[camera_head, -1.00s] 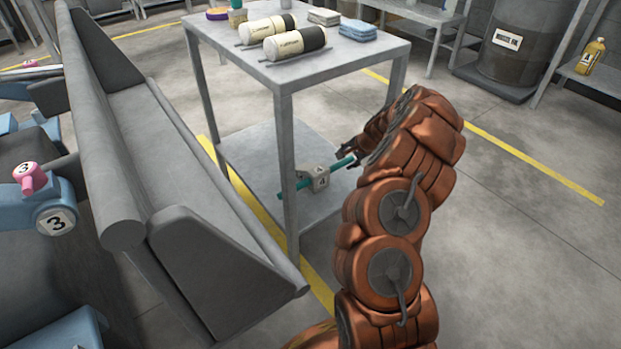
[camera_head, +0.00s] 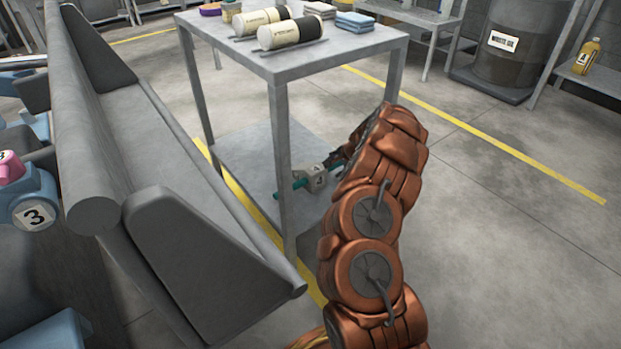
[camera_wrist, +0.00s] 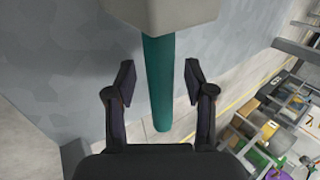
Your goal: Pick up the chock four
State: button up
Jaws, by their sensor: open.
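The chock four is a grey-beige block (camera_head: 312,178) marked 4 with a teal bar (camera_head: 291,188) through it. It rests on the lower shelf (camera_head: 262,150) of the grey metal table. In the wrist view the block (camera_wrist: 168,15) is at the top and the teal bar (camera_wrist: 159,85) runs down from it between my fingers. My gripper (camera_wrist: 158,82) is open, with one finger on each side of the bar and a gap on both sides.
The tabletop (camera_head: 300,62) above carries cream-and-black cylinders and folded cloths (camera_head: 355,20). A grey bench-like trough (camera_head: 160,150) is at left. Open floor (camera_head: 500,230) lies at right.

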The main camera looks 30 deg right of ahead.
jog(key=shift+r, duration=0.1)
jog(key=shift+c, duration=0.3)
grip_shut()
